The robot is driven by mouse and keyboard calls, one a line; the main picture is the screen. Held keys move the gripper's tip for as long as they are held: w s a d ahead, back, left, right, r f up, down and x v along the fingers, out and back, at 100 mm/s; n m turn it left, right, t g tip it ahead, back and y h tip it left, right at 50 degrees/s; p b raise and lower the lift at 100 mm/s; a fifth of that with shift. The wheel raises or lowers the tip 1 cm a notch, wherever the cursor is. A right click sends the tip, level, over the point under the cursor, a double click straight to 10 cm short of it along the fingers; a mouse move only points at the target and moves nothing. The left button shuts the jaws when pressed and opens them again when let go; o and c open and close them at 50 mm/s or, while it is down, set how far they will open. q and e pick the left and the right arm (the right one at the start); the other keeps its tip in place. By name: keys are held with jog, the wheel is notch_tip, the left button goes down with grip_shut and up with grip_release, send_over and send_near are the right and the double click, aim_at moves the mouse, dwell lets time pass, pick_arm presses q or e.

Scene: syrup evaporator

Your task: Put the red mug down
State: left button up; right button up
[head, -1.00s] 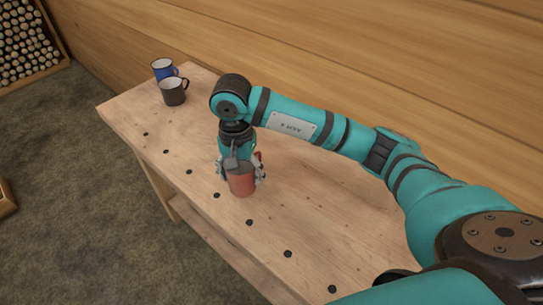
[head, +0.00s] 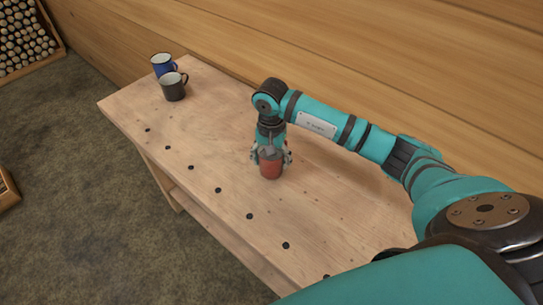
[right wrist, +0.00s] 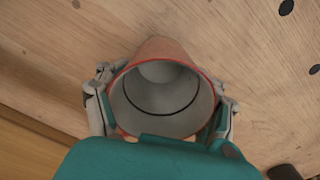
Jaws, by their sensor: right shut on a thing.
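The red mug (head: 271,170) is upright at the bench's middle in the head view, over bare wood. My right gripper (head: 271,157) comes down from above and is shut on it, one finger on each side. In the right wrist view the red mug (right wrist: 160,52) shows its open mouth and empty grey inside, between the two fingers of my right gripper (right wrist: 160,103). Whether its base touches the wood I cannot tell. My left gripper is not in view.
The wooden bench (head: 215,140) has a row of dark holes along its front edge. A blue mug (head: 163,65) and a dark grey mug (head: 173,87) stand at its far left end. A plank wall (head: 300,60) runs behind. Bare wood surrounds the red mug.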

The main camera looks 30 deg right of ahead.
jog(key=shift+f, duration=0.1)
jog(key=o, duration=1.4)
jog(key=shift+c, duration=0.2)
